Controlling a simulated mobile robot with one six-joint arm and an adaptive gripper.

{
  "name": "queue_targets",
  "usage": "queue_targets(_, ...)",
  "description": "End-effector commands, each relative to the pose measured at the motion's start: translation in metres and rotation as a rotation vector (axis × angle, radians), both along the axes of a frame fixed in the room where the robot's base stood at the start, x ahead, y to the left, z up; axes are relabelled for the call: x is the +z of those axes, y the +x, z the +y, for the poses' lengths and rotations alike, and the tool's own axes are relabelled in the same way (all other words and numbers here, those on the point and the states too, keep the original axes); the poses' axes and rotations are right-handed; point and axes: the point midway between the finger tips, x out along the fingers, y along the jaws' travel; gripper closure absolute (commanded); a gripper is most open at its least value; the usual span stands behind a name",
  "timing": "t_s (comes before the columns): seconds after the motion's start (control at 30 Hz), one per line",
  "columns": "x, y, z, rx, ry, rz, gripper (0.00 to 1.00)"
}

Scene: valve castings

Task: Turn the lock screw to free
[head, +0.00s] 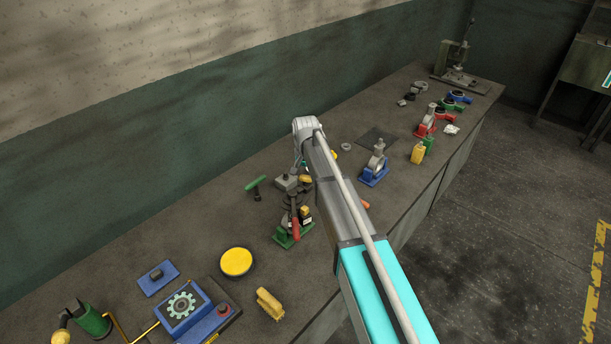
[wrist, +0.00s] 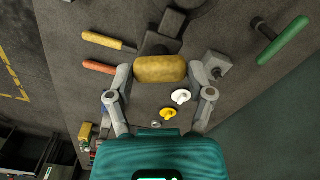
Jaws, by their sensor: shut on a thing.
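My gripper (wrist: 160,70) is shut on a yellow-brown rounded block (wrist: 160,69), one finger at each end. A grey block (wrist: 216,66) is close beside the right finger. A white winged piece (wrist: 181,96) and a yellow winged piece (wrist: 168,113) show between the fingers, nearer the palm. I cannot tell which part is the lock screw. In the head view the valve fixture (head: 293,236) has a green base, and my arm hides much of the gripper.
A green-handled tool (wrist: 284,42) lies to the right in the wrist view; yellow-handled (wrist: 102,41) and orange-handled (wrist: 100,67) tools lie left. In the head view, a yellow-topped round container (head: 237,262) and blue fixture (head: 186,309) are in front; a blue-based valve (head: 374,172) stands right.

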Motion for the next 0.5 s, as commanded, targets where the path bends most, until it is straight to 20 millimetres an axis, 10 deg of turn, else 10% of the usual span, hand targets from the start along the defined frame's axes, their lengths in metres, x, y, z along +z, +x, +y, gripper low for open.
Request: queue_targets(0.5, -0.0006, -0.0014, -0.0005, 0.489, -0.001, 0.002, 0.79)
